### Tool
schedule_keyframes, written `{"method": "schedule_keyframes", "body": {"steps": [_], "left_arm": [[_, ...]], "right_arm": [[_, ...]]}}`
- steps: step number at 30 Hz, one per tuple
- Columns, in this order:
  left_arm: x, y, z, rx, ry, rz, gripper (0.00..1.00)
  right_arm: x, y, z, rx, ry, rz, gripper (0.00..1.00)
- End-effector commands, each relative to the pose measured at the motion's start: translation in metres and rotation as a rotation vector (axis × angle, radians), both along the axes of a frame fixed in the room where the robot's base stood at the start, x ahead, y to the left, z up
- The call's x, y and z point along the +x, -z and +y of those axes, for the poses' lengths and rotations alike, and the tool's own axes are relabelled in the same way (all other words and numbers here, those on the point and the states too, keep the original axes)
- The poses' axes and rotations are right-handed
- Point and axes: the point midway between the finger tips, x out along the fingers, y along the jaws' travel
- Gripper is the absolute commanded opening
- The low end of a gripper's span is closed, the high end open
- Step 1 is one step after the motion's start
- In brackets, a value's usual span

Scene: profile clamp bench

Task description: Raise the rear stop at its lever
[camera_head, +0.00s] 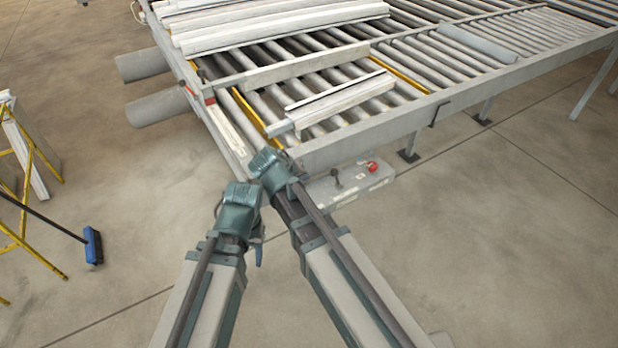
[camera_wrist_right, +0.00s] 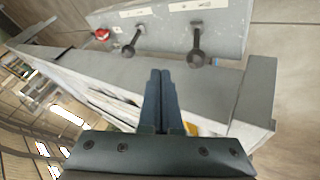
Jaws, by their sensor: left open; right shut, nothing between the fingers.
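The grey control box (camera_head: 352,185) hangs at the table's front edge. Its red button (camera_head: 372,166) and one dark-knobbed lever (camera_head: 336,175) show in the head view. The right wrist view shows two levers on the box: one (camera_wrist_right: 130,45) beside the red button, the other (camera_wrist_right: 196,58) further right. I cannot tell which belongs to the rear stop, or make out the stop itself. My right gripper (camera_head: 268,163) is shut and empty, apart from both levers; its closed fingers (camera_wrist_right: 160,95) point toward the box. My left gripper (camera_head: 241,194) is open, left of the right one.
The roller table (camera_head: 420,105) carries a short pale profile (camera_head: 345,100) and longer ones (camera_head: 270,22) at the back. Red-ended parts (camera_head: 209,99) sit on its left side. A yellow stand (camera_head: 25,190) and a blue broom (camera_head: 93,245) are at left. Floor between is clear.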

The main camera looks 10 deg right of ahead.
Motion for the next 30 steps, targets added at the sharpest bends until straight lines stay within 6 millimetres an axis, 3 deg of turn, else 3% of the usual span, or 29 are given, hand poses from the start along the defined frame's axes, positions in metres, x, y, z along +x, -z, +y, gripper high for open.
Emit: {"method": "schedule_keyframes", "body": {"steps": [3,14,15,21,30], "left_arm": [[0.0,0.025,0.0,0.0,-0.001,0.0,0.5],[0.0,0.071,0.0,0.0,-0.001,0.0,0.5],[0.0,0.06,0.0,0.0,-0.001,0.0,0.5],[0.0,0.055,0.0,0.0,-0.001,0.0,0.5],[0.0,0.055,0.0,0.0,-0.001,0.0,0.5]], "right_arm": [[0.012,0.025,-0.01,0.001,0.003,-0.001,0.0],[0.042,0.071,-0.037,0.002,0.003,0.0,0.0],[0.041,0.06,-0.045,0.001,0.004,-0.001,0.0],[0.044,0.055,-0.066,0.001,0.001,0.0,0.0],[0.045,0.055,-0.074,0.001,0.0,0.0,0.0]]}}
